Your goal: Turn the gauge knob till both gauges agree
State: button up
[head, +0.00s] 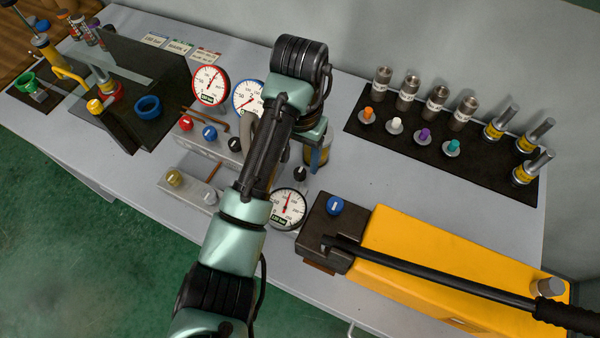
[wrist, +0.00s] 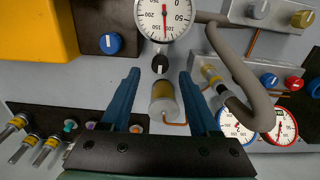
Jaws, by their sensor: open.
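A black knob with a white mark (wrist: 160,62) sits beside a black-rimmed gauge (wrist: 163,16); the head view shows the knob (head: 300,174) and gauge (head: 288,208) too. That gauge's red needle points just right of straight up in the head view. A red-rimmed gauge (head: 211,86) has its needle up and right. A blue-rimmed gauge (head: 246,97) is partly behind my arm. My gripper (wrist: 161,76) is open and empty, its blue fingertips apart on either side, just short of the black knob. A yellow-banded cylinder (wrist: 164,103) shows between the fingers. My arm hides most of the gripper in the head view.
Red (head: 186,123) and blue (head: 209,133) knobs sit on a metal block left of my arm. A grey hose (wrist: 240,75) curves close to the right finger. A yellow pump (head: 430,260) with a long black handle fills the right front. Fittings stand on a black mat (head: 480,160).

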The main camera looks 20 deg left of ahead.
aim_at(300, 171)
jog(key=shift+f+b, duration=0.4)
jog(key=shift+f, duration=1.6)
grip_shut()
